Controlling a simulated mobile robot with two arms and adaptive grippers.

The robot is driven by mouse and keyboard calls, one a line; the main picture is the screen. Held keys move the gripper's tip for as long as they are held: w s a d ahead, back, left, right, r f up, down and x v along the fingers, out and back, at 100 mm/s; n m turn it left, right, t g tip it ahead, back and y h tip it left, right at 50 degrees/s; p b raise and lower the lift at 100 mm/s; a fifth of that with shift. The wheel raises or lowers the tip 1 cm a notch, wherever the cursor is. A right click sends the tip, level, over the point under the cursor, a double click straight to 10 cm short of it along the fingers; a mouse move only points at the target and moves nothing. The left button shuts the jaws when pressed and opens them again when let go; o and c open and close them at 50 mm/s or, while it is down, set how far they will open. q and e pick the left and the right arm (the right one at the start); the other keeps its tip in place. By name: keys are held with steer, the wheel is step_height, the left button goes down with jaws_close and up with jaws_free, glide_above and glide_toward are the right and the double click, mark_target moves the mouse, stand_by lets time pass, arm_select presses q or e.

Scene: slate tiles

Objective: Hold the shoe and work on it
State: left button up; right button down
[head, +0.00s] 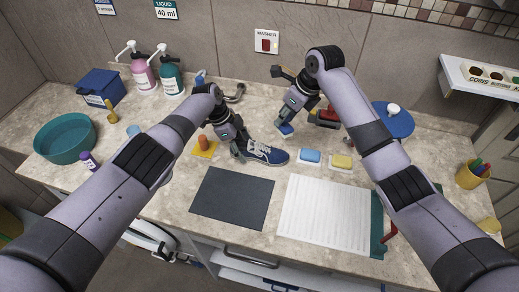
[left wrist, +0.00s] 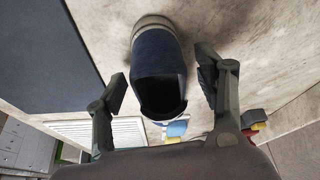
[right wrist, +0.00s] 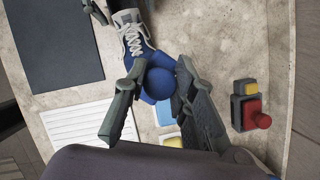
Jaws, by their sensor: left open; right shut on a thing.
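The shoe (head: 266,153), dark blue with pale laces and sole, lies on the counter behind the dark mat (head: 232,200). My left gripper (head: 238,150) is open at its heel end. In the left wrist view the shoe (left wrist: 158,65) shows its opening, with the fingers spread on either side and a gap visible. My right gripper (head: 287,126) is shut on a blue tool with a round knob (right wrist: 160,82), held just behind the shoe near its toe. The tool's underside is hidden in the right wrist view, so contact with the shoe is unclear.
A blue sponge (head: 310,155) and a yellow sponge (head: 341,161) lie right of the shoe. A white ridged mat (head: 325,212) lies in front of them. A red-and-yellow device (head: 327,117) stands behind. An orange item sits on a yellow pad (head: 207,153) at left.

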arm_select(q)
steer(key=shift+r, duration=0.1)
steer(key=shift+w+a+r, duration=0.1)
steer(key=shift+a+r, duration=0.1)
steer(key=shift+r, duration=0.25)
steer(key=v, duration=1.1)
steer(key=shift+f, duration=0.1)
